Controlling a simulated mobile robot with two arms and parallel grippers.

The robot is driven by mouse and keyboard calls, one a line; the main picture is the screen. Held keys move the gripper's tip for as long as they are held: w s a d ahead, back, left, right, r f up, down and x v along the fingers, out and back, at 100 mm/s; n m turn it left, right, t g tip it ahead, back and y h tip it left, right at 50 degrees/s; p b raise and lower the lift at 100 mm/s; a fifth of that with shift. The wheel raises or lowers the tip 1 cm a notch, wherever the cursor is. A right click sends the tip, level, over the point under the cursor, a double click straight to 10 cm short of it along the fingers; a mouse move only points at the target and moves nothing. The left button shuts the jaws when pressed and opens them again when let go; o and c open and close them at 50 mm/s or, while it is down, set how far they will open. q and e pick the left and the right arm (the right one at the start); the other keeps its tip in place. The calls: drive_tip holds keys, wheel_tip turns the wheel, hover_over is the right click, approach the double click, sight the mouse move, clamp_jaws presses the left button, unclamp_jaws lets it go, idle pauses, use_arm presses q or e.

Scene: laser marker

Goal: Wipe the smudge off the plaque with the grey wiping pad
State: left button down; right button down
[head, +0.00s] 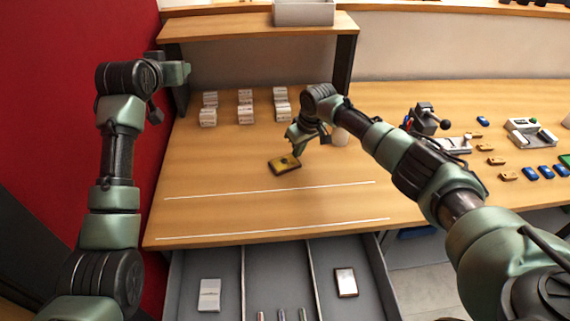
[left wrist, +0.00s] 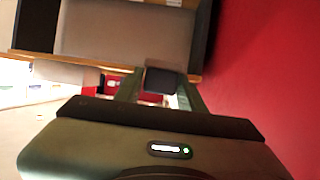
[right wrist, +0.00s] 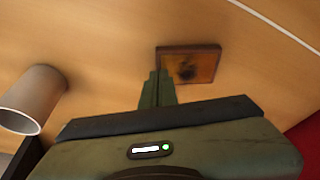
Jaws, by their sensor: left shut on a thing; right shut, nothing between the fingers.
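The plaque (head: 284,166), a small brown-gold plate with a dark rim, lies on the bench. In the right wrist view the plaque (right wrist: 205,63) shows a dark smudge (right wrist: 186,69) on its face. My right gripper (head: 297,152) is shut and empty, its fingertips by the plaque's edge; I cannot tell whether they touch. My left gripper (head: 184,72) is raised near the shelf's left post. In the left wrist view its fingers are shut on a dark grey block, the wiping pad (left wrist: 162,80). The pad is not clear in the head view.
A white cup (head: 340,137) stands right of my right gripper. Several white stacks (head: 246,114) stand below the shelf (head: 250,26). A lever device (head: 424,120) and several small coloured pieces lie at the right. An open drawer (head: 278,275) is in front. The bench's front left is clear.

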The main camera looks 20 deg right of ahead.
use_arm(q)
drive_tip(key=shift+f, duration=0.2)
use_arm(e)
drive_tip(key=shift+f, duration=0.5)
drive_tip(key=shift+r, duration=0.1)
